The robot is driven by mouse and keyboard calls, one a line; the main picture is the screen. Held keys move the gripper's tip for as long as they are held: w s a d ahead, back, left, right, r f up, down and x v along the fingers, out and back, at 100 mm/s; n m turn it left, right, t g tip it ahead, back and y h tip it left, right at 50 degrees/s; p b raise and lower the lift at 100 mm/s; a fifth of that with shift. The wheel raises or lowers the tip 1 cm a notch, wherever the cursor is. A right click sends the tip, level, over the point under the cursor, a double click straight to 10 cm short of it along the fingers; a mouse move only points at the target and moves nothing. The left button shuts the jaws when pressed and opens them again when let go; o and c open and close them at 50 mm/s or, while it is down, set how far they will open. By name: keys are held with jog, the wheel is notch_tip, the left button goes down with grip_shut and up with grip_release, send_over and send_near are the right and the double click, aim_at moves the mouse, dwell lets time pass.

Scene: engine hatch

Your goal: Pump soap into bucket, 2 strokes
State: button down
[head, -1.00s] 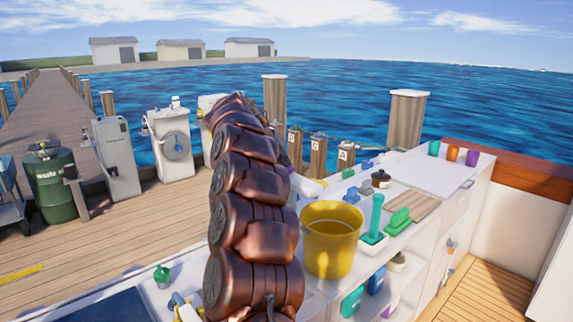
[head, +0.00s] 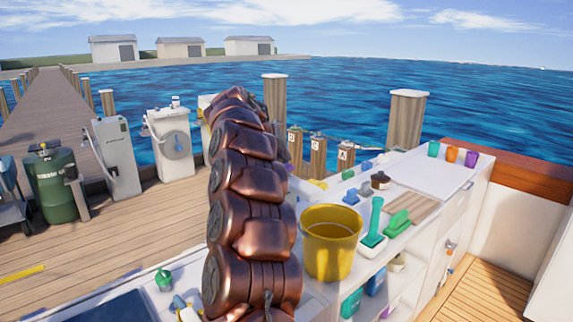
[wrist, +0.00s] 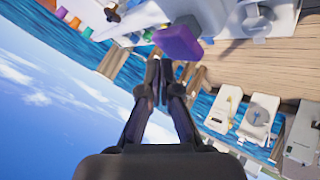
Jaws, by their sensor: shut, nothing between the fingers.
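The yellow bucket (head: 331,262) stands upright on the white counter in the head view, right of my arm. My gripper (wrist: 170,72) shows in the wrist view with its two dark fingers close together and nothing between them. A purple block-like thing (wrist: 178,42) is just beyond the fingertips; I cannot tell whether they touch it. A small green thing with a narrow top (head: 163,278) stands at the lower left of the head view. I cannot make out for certain which thing is the soap pump. My arm hides the gripper in the head view.
A green upright brush (head: 375,215) and a green scrubber (head: 398,223) are right of the bucket. Bottles (head: 352,302) stand on a shelf below. Coloured cups (head: 452,153) line the far counter end. A dark green drum (head: 55,187) stands on the dock.

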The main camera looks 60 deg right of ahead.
jog(key=shift+r, duration=0.15)
jog(key=shift+r+p, duration=1.75)
jog(key=shift+r, duration=0.75)
dwell(0.4)
